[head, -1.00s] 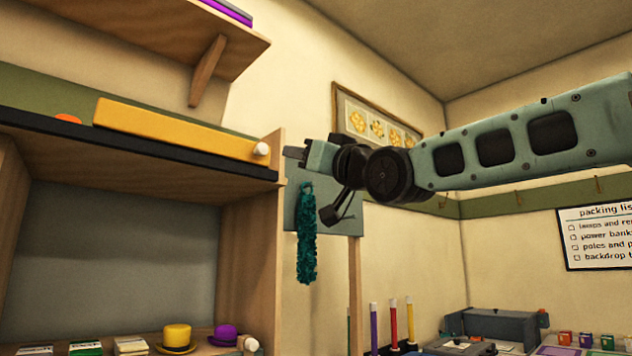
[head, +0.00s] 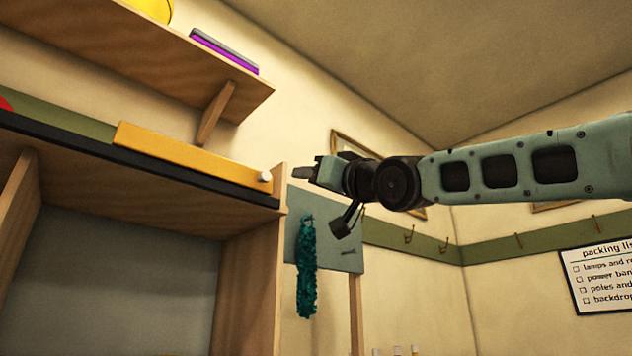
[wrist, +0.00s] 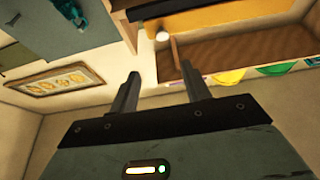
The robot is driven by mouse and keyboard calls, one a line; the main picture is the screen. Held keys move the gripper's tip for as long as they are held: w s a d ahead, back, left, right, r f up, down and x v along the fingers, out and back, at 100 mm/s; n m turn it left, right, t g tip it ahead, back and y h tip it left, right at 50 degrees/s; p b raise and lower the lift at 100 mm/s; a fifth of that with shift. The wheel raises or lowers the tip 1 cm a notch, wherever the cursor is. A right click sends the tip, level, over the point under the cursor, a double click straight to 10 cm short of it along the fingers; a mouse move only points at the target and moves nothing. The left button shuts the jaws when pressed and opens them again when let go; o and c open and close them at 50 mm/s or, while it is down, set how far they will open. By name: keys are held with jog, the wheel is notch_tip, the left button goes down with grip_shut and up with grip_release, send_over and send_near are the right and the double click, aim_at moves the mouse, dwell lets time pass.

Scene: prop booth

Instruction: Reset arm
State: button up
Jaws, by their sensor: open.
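My gripper (head: 303,172) is at the end of my arm, which reaches in from the right of the head view. It hangs in the air in front of the wall, close to the right end of the wooden shelf unit. In the wrist view my gripper (wrist: 158,88) shows two dark fingers spread apart with nothing between them. Its camera looks past the fingers at the walls and shelves.
A yellow box (head: 190,157) with a white knob lies on the unit's black-edged top (head: 90,147). A teal boa (head: 307,270) hangs from a grey board (head: 345,238). Wall hooks, a packing list (head: 600,275) and a framed picture (wrist: 55,79) are around. An upper shelf (head: 150,65) juts out.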

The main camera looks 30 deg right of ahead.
dwell(0.4)
jog(key=w+a+f+g, duration=0.2)
jog(key=a+f+g, duration=0.15)
jog(key=f, duration=0.65)
jog(key=w+a+f+g, duration=0.1)
jog(key=a+f+g, duration=0.1)
jog(key=a+f, duration=0.5)
jog(key=s+a+f+n+g+h, duration=0.1)
jog(key=s+f+g, duration=0.1)
jog(key=f, duration=0.6)
jog(key=s+a+f+g, duration=0.2)
jog(key=f+g, duration=0.1)
jog(key=f, duration=0.5)
jog(key=s+a+f+n+g+h, duration=0.1)
jog(key=s+f+g, duration=0.1)
jog(key=f, duration=0.7)
jog(key=s+d+f+n+g+h, duration=0.1)
jog(key=s+d+f+g+h, duration=0.3)
jog(key=s+f, duration=0.7)
jog(key=s+d+f+n+g, duration=0.15)
jog(key=s+f+g, duration=0.35)
jog(key=s+f, duration=0.65)
notch_tip(320, 180, up, 16)
jog(key=p, duration=1.5)
jog(key=shift+a, duration=0.4)
jog(key=shift+r, duration=0.1)
